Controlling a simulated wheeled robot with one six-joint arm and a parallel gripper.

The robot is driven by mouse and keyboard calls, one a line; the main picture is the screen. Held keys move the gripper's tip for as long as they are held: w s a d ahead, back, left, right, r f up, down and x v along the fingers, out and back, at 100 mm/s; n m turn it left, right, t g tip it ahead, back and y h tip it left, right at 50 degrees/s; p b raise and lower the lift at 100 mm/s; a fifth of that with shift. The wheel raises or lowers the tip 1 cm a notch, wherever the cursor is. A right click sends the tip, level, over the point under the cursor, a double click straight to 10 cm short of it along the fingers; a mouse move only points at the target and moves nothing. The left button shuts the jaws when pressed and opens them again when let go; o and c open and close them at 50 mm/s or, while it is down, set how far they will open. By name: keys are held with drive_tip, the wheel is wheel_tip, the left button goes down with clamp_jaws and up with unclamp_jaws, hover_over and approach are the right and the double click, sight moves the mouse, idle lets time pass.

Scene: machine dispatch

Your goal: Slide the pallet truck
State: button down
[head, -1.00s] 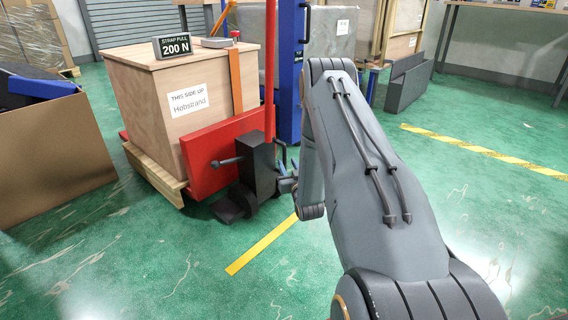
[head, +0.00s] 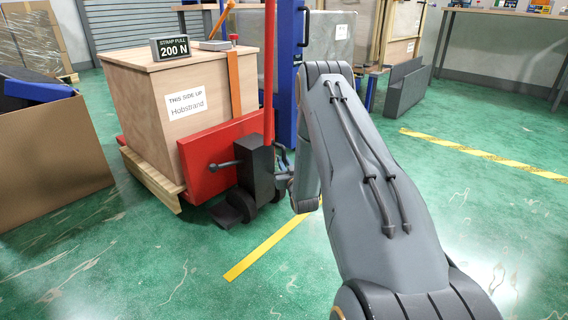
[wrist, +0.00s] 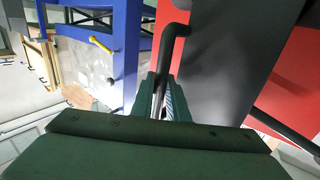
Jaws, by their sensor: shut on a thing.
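The red pallet truck (head: 212,152) stands left of centre in the head view, with a black block (head: 262,165) and a tall red post at its near end. A wooden crate (head: 185,100) on a pale pallet (head: 150,178) is on it. In the wrist view a black bent bar (wrist: 177,35) beside a dark panel (wrist: 225,65) runs down between my gripper's fingers. My gripper (wrist: 164,98) is shut on this bar. In the head view my gripper (head: 284,178) is small and partly hidden by my arm, at the right side of the black block.
A blue post (head: 288,80) rises behind the truck. Open green floor (head: 440,200) with yellow tape lies right and in front.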

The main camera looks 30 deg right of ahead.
drive_tip(key=s+d+p, duration=0.3)
drive_tip(key=s+p, duration=0.2)
drive_tip(key=s, duration=0.3)
drive_tip(key=s+d+p, duration=0.4)
drive_tip(key=s+p, duration=0.2)
drive_tip(key=s, duration=0.3)
drive_tip(key=shift+r, duration=0.2)
drive_tip(key=shift+w+a, duration=0.2)
drive_tip(key=c, duration=1.7)
unclamp_jaws()
drive_tip(key=shift+w+a, duration=0.1)
drive_tip(key=shift+a, duration=0.15)
drive_tip(key=shift+c, duration=0.2)
drive_tip(key=shift+f, duration=0.1)
drive_tip(key=shift+s+a, duration=0.1)
drive_tip(key=shift+s, duration=0.1)
